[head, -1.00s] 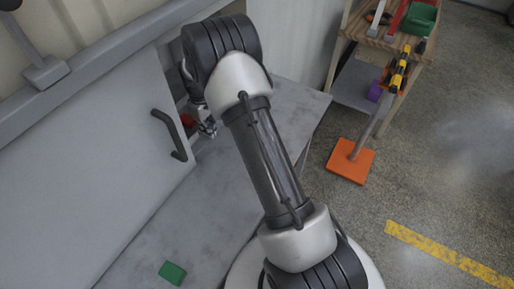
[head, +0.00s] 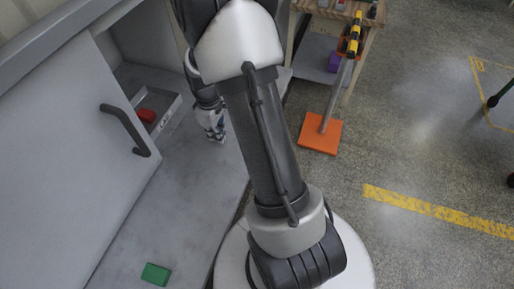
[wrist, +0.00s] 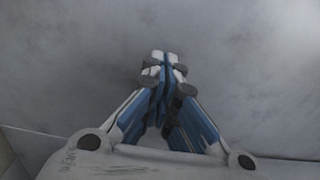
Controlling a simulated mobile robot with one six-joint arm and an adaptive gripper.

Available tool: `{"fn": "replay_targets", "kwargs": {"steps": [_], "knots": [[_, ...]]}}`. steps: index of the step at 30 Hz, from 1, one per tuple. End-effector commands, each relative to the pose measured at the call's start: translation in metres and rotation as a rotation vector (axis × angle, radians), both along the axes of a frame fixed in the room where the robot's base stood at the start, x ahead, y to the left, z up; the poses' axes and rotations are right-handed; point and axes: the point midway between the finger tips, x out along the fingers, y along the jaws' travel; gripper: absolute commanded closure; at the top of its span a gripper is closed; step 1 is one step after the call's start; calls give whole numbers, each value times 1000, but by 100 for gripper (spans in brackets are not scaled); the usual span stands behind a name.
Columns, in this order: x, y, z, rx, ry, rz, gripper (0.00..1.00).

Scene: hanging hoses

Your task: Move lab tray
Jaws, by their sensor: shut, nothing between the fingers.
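The lab tray (head: 164,118) is a shallow grey tray with a red block (head: 147,115) in it. It lies on the grey surface inside the cabinet opening, in the head view, partly hidden behind the door's edge. My gripper (head: 217,138) is to the right of the tray, apart from it, over the bare grey surface. In the wrist view my gripper (wrist: 165,58) has its blue and grey fingers together with nothing between them. The tray does not show in the wrist view.
A grey door with a dark handle (head: 125,130) stands left of the tray. A green block (head: 156,274) lies on the grey surface (head: 180,215) at the front. An orange-based stand (head: 320,133) and a wooden shelf unit are at the right. Yellow lines mark the floor.

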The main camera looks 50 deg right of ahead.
Motion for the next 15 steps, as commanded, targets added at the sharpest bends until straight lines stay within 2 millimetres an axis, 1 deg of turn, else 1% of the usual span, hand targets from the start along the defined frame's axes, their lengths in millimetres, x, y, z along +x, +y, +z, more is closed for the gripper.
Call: {"fn": "replay_targets", "kwargs": {"steps": [1,3,15], "knots": [[-10,-5,-1,0,0,-3,100],[-23,-10,-1,0,0,-4,100],[-94,-39,-1,-1,0,-4,100]]}}
